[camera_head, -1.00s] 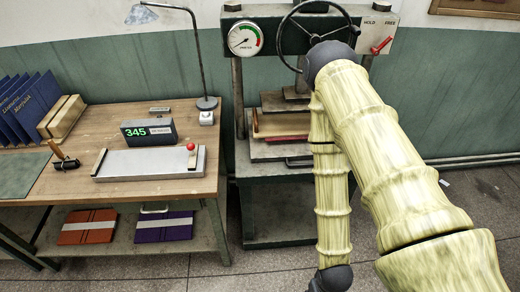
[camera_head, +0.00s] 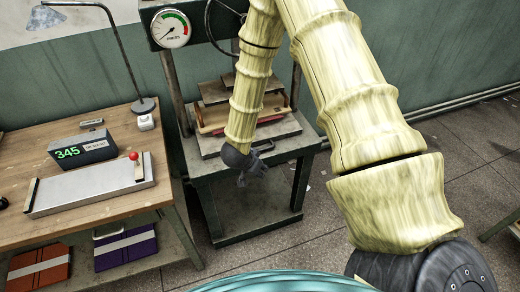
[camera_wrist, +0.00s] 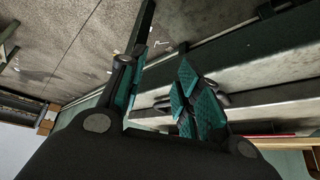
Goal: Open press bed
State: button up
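The press (camera_head: 178,85) stands behind my arm, with its flat grey bed plate (camera_head: 285,131) low between the posts. A stack with tan and red edges (camera_head: 276,103) lies on the bed under a dark pressing block. My gripper (camera_head: 252,172) is at the front edge of the bed, pointing downward. In the wrist view my gripper (camera_wrist: 165,92) has its two teal-padded fingers apart. A dark bar like the bed's handle (camera_wrist: 160,104) shows between or just behind them; I cannot tell whether they touch it. My arm hides part of the stack and bed front.
A wooden workbench (camera_head: 105,195) stands to the left, with a grey scale (camera_head: 95,185) and its 345 display (camera_head: 82,148). A lamp (camera_head: 141,104) stands at its back corner.

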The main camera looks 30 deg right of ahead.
aim_at(261, 150)
jog(key=w+d+r+m+g+b, duration=0.1)
jog(key=w+d+r+m+g, duration=0.15)
jog(key=w+r+m, duration=0.55)
jog(key=shift+n+t+y, duration=0.3)
jog(key=shift+t+y, duration=0.1)
jog(key=shift+t, duration=0.05)
jog(key=shift+d+r+p+x, duration=0.15)
jog(key=shift+p+x, duration=0.15)
jog(key=shift+x, duration=1.35)
jog(key=shift+d+p+x, duration=0.15)
jog(key=shift+p+x, duration=0.1)
jog(key=shift+x, duration=1.45)
jog(key=shift+d+r+p+x, duration=0.15)
jog(key=shift+p+x, duration=0.15)
jog(key=shift+x, duration=1.35)
jog(key=shift+f, duration=0.1)
grip_shut()
